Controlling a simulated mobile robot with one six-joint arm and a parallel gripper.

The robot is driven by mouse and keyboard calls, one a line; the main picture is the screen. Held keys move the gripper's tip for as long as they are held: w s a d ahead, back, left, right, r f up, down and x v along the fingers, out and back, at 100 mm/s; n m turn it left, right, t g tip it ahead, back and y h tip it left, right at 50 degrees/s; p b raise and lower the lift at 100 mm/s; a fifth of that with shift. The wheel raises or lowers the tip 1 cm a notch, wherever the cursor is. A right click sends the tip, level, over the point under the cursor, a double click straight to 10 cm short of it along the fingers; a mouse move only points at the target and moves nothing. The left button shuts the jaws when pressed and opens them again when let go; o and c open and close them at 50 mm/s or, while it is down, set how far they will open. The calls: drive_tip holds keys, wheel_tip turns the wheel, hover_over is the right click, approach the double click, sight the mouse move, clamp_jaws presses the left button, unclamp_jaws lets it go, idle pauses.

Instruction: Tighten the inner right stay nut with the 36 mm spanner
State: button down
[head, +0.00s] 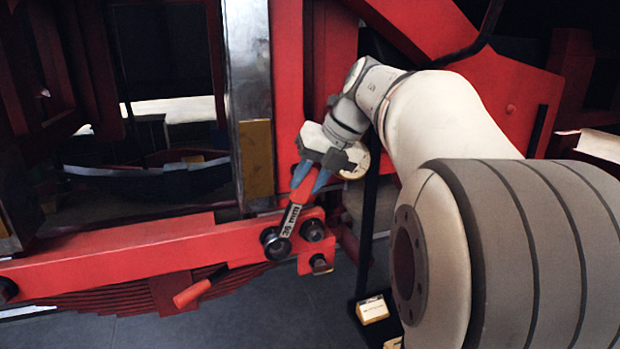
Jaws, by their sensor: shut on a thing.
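The 36 mm spanner (289,220) has a red grip and a pale shank marked "36 mm". My gripper (310,181), with blue fingertips, is shut on the red grip. The spanner slants down and slightly left from the fingers. Its lower end is at a dark round nut (275,244) on the red beam; I cannot tell whether the jaw is fully seated around it. A second dark nut (312,230) is just right of it, and a third (320,264) is lower right on a red plate. Which is the inner right stay nut is not marked.
The red beam (150,248) runs leftward above a red leaf spring (130,296). A red handle (192,293) sticks out below the beam. A grey metal post (248,60) stands behind. Small yellow-labelled blocks (372,309) are low right. Dark floor is open below.

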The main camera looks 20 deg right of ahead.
drive_tip(key=shift+w+p, duration=0.55)
drive_tip(key=shift+w, duration=0.35)
drive_tip(key=shift+d+f+y+p, duration=0.15)
drive_tip(key=shift+d+y+p, duration=0.25)
drive_tip(key=shift+d, duration=0.15)
drive_tip(key=shift+d+f+y, duration=0.3)
drive_tip(key=shift+d, duration=0.1)
drive_tip(key=shift+d+f+m+y+p, duration=0.3)
drive_tip(key=shift+d+f+y+p, duration=0.3)
drive_tip(key=shift+d+y, duration=0.25)
